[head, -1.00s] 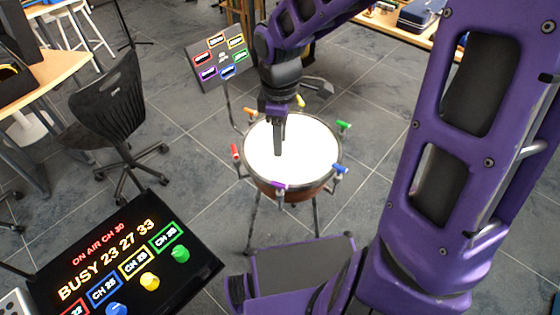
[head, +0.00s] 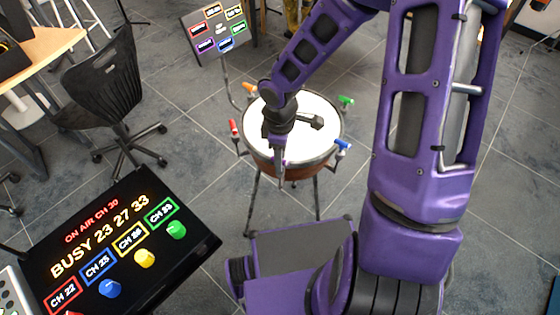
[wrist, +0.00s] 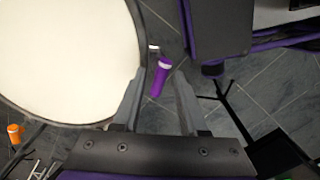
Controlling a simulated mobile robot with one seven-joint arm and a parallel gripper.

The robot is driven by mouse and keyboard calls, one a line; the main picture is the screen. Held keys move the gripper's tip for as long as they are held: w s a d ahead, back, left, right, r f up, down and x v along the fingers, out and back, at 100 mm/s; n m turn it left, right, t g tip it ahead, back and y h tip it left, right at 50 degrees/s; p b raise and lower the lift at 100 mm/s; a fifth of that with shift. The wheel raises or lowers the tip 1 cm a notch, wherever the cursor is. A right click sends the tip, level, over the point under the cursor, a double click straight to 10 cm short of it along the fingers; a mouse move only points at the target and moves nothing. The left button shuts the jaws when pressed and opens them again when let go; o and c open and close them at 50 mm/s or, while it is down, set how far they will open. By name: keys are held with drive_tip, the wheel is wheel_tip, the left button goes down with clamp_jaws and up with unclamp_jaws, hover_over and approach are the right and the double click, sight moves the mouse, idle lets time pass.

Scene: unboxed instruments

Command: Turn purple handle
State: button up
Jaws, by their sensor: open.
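The purple handle (wrist: 161,78) sticks out from the rim of a round white-topped drum (head: 318,113). In the wrist view it lies between my two fingers, with a visible gap on each side. My gripper (wrist: 158,98) is open. In the head view my gripper (head: 281,166) points down at the drum's near rim and hides most or all of the purple handle. Other handles on the rim are red (head: 233,128), orange (head: 250,89), green (head: 346,101) and blue (head: 343,145).
A lit console (head: 205,240) with coloured knobs is at lower left. A black chair (head: 103,75) stands beside a wooden table (head: 45,55).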

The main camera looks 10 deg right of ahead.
drive_tip(key=shift+f, duration=0.4)
drive_tip(key=shift+c, duration=0.2)
clamp_jaws()
idle(1.0)
drive_tip(key=shift+o, duration=0.2)
unclamp_jaws()
drive_tip(key=shift+r, duration=0.1)
wheel_tip(320, 180, up, 17)
drive_tip(key=p, duration=0.3)
drive_tip(key=shift+r+p, duration=0.15)
drive_tip(key=shift+p, duration=0.2)
